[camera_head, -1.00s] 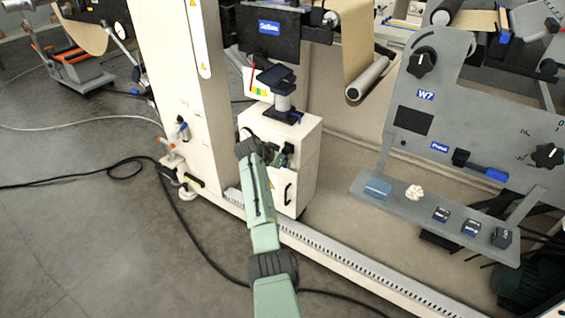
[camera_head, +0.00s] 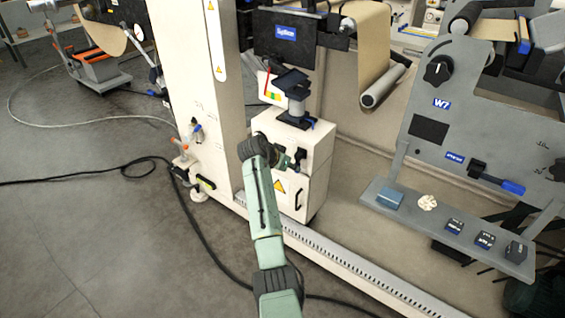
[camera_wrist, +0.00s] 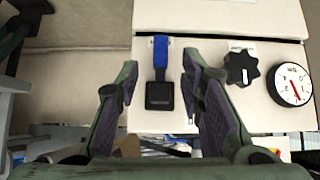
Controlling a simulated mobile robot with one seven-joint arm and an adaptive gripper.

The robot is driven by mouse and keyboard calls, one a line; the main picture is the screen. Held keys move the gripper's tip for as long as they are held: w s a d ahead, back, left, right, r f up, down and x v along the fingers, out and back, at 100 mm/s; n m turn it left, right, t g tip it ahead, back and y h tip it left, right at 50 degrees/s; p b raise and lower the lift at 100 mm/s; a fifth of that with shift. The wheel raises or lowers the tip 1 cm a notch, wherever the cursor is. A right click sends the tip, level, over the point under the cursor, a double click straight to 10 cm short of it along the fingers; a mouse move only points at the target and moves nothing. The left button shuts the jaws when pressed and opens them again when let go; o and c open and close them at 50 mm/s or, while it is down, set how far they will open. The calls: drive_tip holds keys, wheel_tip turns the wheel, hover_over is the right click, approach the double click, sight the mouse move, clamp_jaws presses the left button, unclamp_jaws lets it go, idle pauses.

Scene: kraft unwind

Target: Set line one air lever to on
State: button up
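A lever with a blue arm and a black block end (camera_wrist: 160,95) is on the front of a white cabinet in the wrist view. My gripper (camera_wrist: 159,66) is open, one finger on each side of this lever. Gaps show between the lever and both fingers; I see no contact. The lever's on and off marks cannot be read, and I cannot tell its setting. In the head view my gripper (camera_head: 284,160) is at the front of the white cabinet (camera_head: 318,150), and my own arm partly hides that face.
Right of the lever in the wrist view are a black star knob (camera_wrist: 241,68) and a round gauge (camera_wrist: 290,84) with a red needle. In the head view a white column (camera_head: 190,60) stands left of the cabinet, and a grey W7 panel (camera_head: 470,130) stands right.

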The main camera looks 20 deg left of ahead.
drive_tip(key=v, duration=0.6)
drive_tip(key=shift+s+r, duration=0.25)
